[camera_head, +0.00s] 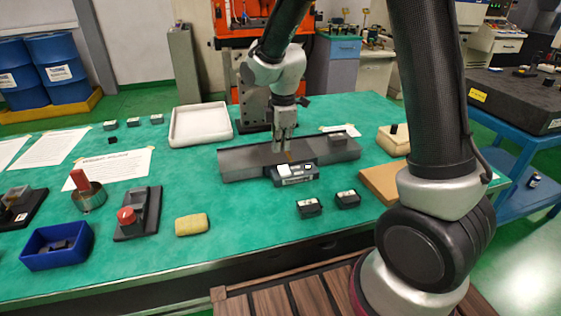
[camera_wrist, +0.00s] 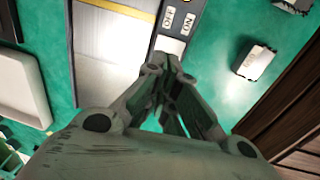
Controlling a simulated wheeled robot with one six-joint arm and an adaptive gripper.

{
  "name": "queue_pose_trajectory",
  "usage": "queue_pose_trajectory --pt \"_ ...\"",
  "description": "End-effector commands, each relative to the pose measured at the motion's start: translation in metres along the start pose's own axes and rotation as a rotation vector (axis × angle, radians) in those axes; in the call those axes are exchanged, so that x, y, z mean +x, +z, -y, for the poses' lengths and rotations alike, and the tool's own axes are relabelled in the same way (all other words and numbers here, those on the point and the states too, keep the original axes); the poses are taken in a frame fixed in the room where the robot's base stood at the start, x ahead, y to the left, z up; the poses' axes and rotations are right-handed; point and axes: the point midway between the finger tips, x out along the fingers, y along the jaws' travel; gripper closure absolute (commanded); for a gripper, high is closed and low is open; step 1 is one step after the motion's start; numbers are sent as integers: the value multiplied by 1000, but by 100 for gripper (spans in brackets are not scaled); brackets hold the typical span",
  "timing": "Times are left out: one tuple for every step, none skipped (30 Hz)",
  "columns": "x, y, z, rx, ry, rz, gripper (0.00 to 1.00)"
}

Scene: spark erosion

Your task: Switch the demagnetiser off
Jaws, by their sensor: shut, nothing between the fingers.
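The demagnetiser (camera_head: 240,163) is a long grey block with a dark control box (camera_head: 295,180) on its front side, lying on the green bench. In the wrist view its metal top (camera_wrist: 108,45) has a yellow stripe. The dark panel beside it carries a white OFF label (camera_wrist: 169,17) and a white ON label (camera_wrist: 188,23). My gripper (camera_head: 285,150) is shut and empty, pointing down just above the control box. In the wrist view its fingertips (camera_wrist: 171,65) cover the panel area below the labels. The switch itself and any contact with it cannot be made out.
Two small labelled blocks (camera_head: 309,207) (camera_head: 347,198) lie in front of the control box. A white tray (camera_head: 201,124) is behind left. A red-button box (camera_head: 137,214), a yellow sponge (camera_head: 191,224) and a blue bin (camera_head: 57,246) are at left. A brown board (camera_head: 383,183) lies right.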

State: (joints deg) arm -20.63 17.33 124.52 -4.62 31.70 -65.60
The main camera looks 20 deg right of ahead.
Motion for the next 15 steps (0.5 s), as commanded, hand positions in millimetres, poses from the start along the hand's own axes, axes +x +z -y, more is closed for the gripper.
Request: queue_pose_trajectory --pt "12 1 1 0 -6 2 100" --pt "18 1 1 0 -5 2 100" --pt "26 1 1 -1 -5 2 100" --pt "32 1 1 0 -5 2 100" --pt "37 1 1 0 -5 2 100" --pt "43 1 1 0 -4 2 100" --pt "48 1 1 1 -4 2 100" --pt "52 1 1 1 -3 1 100" --pt "56 1 1 1 -3 2 100" --pt "59 0 1 1 -2 1 100" --pt "62 0 0 1 -2 1 100" --pt "64 0 0 1 -1 1 100" --pt "66 0 0 1 -2 1 100" --pt "67 0 0 1 -2 1 100" --pt "68 0 0 1 -1 1 100"
